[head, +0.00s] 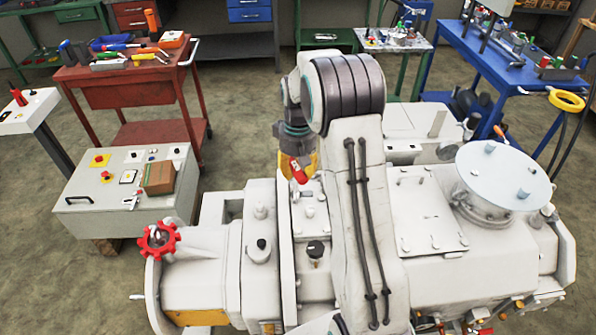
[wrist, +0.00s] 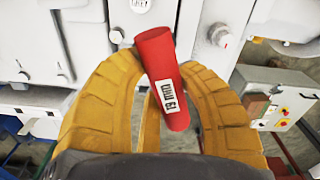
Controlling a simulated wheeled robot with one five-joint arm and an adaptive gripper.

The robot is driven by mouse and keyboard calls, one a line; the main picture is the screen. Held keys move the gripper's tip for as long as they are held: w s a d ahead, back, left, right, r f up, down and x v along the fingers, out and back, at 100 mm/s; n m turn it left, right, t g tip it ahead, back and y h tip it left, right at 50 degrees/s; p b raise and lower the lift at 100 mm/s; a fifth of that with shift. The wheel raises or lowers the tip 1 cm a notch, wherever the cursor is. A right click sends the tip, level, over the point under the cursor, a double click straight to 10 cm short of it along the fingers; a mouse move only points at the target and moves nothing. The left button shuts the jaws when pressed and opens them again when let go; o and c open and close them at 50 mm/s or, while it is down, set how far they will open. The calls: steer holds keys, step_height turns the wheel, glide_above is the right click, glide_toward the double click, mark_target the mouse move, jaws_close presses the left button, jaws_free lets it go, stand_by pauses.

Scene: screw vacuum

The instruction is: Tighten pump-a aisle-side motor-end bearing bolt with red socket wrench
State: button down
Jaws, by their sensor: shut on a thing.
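The red socket wrench (wrist: 160,60) has a cylindrical red body with a white printed label. It stands tilted between the yellow fingers of my gripper (wrist: 158,72), which is shut on it. In the head view the red wrench (head: 299,172) shows at the end of my arm, with my gripper (head: 297,163) partly hidden by the arm, above the far side of the white pump (head: 262,215). In the wrist view a white round bolt-like head (wrist: 220,36) stands on the pump right of the wrench, apart from it. I cannot tell which bolt is the bearing bolt.
A grey control box (head: 130,190) stands left of the pump, with a red handwheel (head: 158,240) at the pump's left end. A red tool cart (head: 120,85) is at back left and a blue workbench (head: 500,62) at back right.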

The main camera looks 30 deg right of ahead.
mark_target(298, 166)
steer(key=shift+r+p, duration=1.25)
steer(key=shift+r, duration=0.65)
